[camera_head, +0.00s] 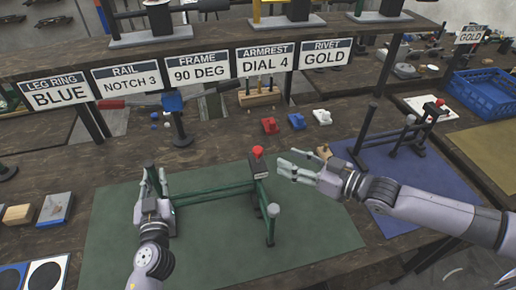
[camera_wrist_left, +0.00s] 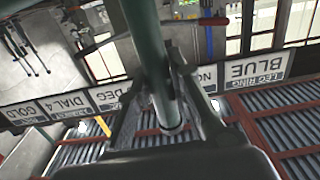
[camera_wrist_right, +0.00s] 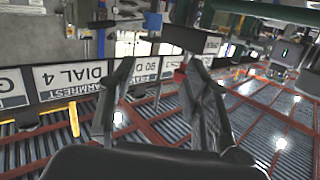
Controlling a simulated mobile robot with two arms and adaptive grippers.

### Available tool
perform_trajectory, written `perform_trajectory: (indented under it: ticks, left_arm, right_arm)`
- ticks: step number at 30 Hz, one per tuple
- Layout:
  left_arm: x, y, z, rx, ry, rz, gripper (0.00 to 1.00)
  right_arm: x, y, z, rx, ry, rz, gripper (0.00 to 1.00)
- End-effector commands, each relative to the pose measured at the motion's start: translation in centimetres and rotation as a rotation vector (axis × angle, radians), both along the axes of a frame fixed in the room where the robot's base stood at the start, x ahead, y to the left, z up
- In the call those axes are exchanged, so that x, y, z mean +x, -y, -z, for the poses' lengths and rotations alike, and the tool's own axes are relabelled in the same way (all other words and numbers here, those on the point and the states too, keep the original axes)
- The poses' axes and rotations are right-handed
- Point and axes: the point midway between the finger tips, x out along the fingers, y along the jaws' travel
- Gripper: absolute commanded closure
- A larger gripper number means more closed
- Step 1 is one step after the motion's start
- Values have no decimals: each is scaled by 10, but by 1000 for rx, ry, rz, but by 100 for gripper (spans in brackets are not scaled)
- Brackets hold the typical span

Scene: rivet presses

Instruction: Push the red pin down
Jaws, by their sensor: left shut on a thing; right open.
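The red pin (camera_head: 257,151) stands up out of a dark block on top of a green tubular frame (camera_head: 215,195), which lies on the green mat (camera_head: 330,236). My left gripper (camera_head: 156,178) is shut on the frame's left green post, which also shows between its fingers in the left wrist view (camera_wrist_left: 146,45). My right gripper (camera_head: 289,166) is open and empty, just right of the red pin and apart from it. In the right wrist view the space between its fingers (camera_wrist_right: 158,105) holds nothing; a small red patch there cannot be told for sure.
A second frame (camera_head: 385,140) with a red pin stands on the blue mat (camera_head: 400,180) at right. Small red, blue and white parts (camera_head: 296,121) lie behind the green mat. A shelf with label signs (camera_head: 265,60) runs above the back. A blue crate (camera_head: 490,95) is far right.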

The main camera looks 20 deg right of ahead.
Motion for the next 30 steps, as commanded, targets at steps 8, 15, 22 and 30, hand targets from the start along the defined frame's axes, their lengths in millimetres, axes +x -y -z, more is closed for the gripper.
perform_trajectory:
  ticks: [8, 15, 22, 30]
  left_arm:
    - [0, 1, -1, -5, 2, 3, 100]
    - [0, 1, -1, -5, 2, 2, 100]
    - [0, 1, -2, -5, 2, 2, 100]
    - [0, 1, -2, -5, 2, 2, 100]
  right_arm:
    - [-43, 1, -23, 38, 127, -84, 56]
    - [-34, -11, -29, 49, 149, -92, 56]
    - [-4, -41, -29, 49, 148, -92, 56]
    - [29, -73, -28, 46, 145, -92, 56]
